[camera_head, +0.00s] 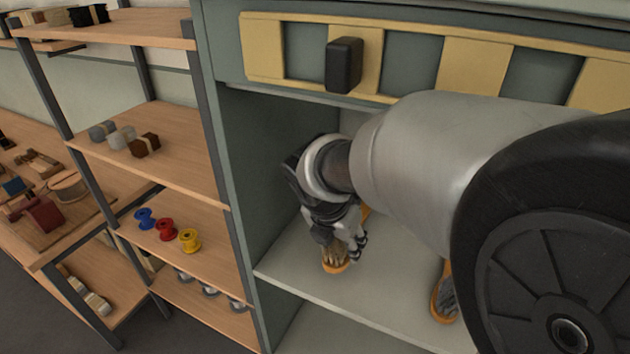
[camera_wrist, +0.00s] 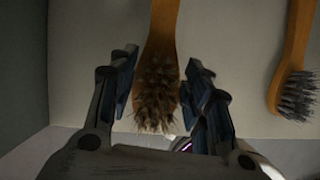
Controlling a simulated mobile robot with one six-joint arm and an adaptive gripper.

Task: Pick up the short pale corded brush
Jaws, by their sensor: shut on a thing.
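A brush with an orange wooden handle and tan-brown bristles (camera_head: 335,262) is on the cabinet shelf, below my gripper (camera_head: 345,238). In the wrist view the same brush (camera_wrist: 157,88) lies between the two fingers of my gripper (camera_wrist: 160,82), its handle running to the top edge. My gripper is shut on this brush around its bristle head. A cord on it cannot be made out. A second brush with an orange handle and dark grey bristles (camera_wrist: 296,92) lies to the right, apart from my gripper; it also shows in the head view (camera_head: 443,298).
The cabinet shelf (camera_head: 300,277) is bounded on the left by a side wall (camera_head: 243,185). A front rail with yellow panels and a black block (camera_head: 344,65) runs above the opening. Shelves at left hold coloured spools (camera_head: 165,229) and small blocks (camera_head: 122,137).

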